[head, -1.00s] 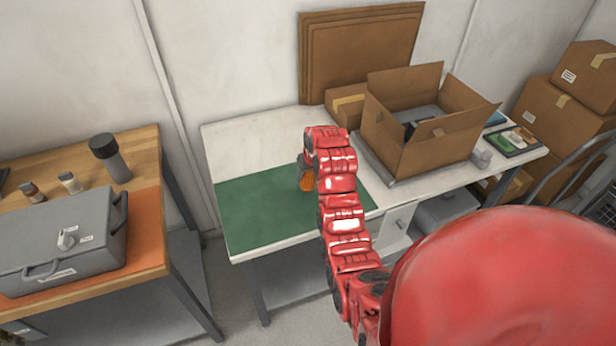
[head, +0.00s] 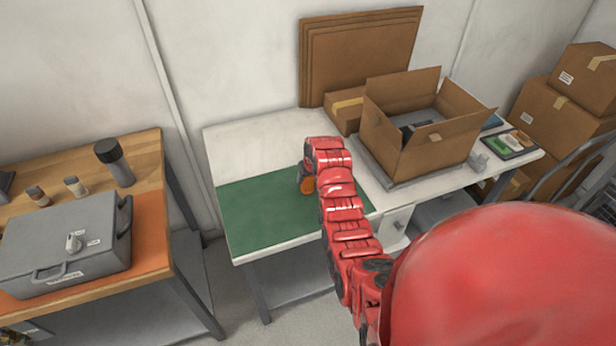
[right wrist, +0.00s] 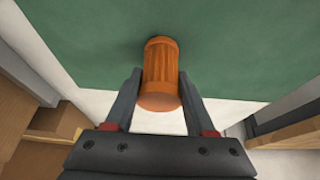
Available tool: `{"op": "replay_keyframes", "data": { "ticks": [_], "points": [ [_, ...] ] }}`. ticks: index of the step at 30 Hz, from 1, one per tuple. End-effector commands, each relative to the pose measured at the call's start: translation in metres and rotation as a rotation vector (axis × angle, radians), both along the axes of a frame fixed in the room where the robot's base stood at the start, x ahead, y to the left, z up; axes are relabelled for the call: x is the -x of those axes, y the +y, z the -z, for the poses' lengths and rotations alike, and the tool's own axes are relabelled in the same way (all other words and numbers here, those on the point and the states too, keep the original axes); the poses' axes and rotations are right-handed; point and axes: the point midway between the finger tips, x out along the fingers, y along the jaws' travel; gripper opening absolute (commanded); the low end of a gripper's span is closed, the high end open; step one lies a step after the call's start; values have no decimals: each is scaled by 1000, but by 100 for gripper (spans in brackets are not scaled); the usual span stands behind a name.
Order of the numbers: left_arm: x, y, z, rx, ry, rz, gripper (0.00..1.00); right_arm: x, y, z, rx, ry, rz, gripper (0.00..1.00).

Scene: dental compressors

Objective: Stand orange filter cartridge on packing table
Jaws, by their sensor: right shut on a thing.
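The orange filter cartridge (right wrist: 161,72) is a ribbed cylinder with a smooth end, seen in the right wrist view between the two dark fingers of my right gripper (right wrist: 158,90). The gripper is shut on it. In the head view only a bit of the cartridge (head: 308,186) shows beside my right gripper (head: 304,178), whose arm hides the rest. Both are over the green mat (head: 260,215) on the white packing table (head: 245,143). I cannot tell whether the cartridge touches the mat. My left gripper is not in view.
An open cardboard box (head: 430,150) stands on the table to the right, with flat cardboard sheets (head: 360,55) behind. A wooden bench (head: 150,225) with a grey case (head: 65,245) stands at left. The mat's left part is clear.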

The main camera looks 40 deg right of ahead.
Motion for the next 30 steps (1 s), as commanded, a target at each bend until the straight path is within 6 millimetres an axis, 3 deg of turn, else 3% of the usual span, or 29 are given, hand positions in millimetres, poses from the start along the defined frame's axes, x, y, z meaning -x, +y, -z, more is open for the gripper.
{"op": "replay_keyframes", "data": {
  "ticks": [1, 2, 7, 20, 26, 30],
  "points": [
    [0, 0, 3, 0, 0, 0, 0, 0, 0, 3, 0, 0, 0, 0],
    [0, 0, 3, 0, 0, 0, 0, 0, 0, 3, 0, 0, 0, 57],
    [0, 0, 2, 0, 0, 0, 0, 0, 0, 2, 0, 0, 0, 85],
    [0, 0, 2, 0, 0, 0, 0, 1, 0, -5, 1, -2, 0, 85],
    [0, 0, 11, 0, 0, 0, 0, 12, 3, -26, 2, -2, 1, 85],
    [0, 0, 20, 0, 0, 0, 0, 23, 5, -52, 4, -5, 1, 85]
  ]
}}
